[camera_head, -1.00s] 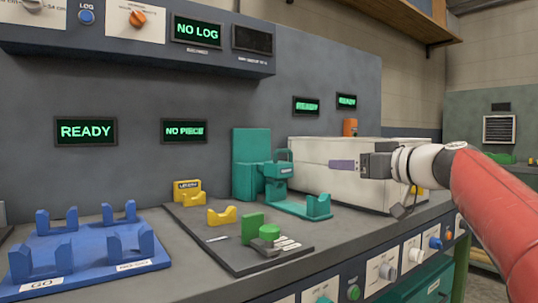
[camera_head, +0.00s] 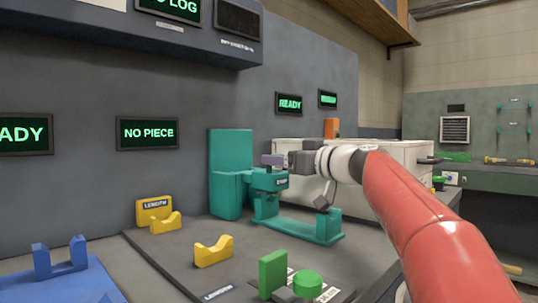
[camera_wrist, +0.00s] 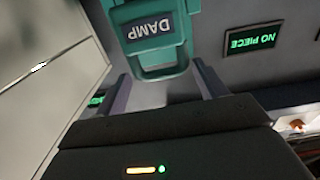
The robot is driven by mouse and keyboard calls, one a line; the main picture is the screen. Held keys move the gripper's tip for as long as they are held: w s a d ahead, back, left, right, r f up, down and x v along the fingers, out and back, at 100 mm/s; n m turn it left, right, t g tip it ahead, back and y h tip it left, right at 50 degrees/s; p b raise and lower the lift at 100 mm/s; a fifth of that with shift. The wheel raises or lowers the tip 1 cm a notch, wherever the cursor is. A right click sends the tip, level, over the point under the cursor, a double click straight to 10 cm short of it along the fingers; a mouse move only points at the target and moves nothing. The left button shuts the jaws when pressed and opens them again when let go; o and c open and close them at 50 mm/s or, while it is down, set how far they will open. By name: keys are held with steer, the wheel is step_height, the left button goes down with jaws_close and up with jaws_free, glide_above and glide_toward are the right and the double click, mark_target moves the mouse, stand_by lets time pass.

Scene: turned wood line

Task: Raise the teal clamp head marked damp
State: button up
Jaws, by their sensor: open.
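The teal clamp head (camera_head: 262,181) stands in front of a tall teal block, above a teal base with an upright cradle (camera_head: 322,226). In the wrist view its dark label reads DAMP upside down (camera_wrist: 150,27), with a teal loop handle (camera_wrist: 163,70) at its near end. My gripper (camera_head: 273,160) is at the top of the clamp head in the head view. In the wrist view its two fingers (camera_wrist: 162,74) are apart, one on each side of the handle, with gaps visible. The finger hides part of the handle in the head view.
A white box (camera_head: 385,165) stands behind and right of the clamp. Yellow cradles (camera_head: 214,251), a green block (camera_head: 272,273) and a green knob (camera_head: 307,284) lie on the grey plate in front. A blue fixture (camera_head: 60,280) is at left. A screen reads NO PIECE (camera_head: 147,132).

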steer(key=p+x, duration=0.1)
steer(key=x, duration=0.3)
steer(key=shift+a, duration=0.15)
steer(key=c, duration=1.1)
steer(key=shift+r, duration=0.1)
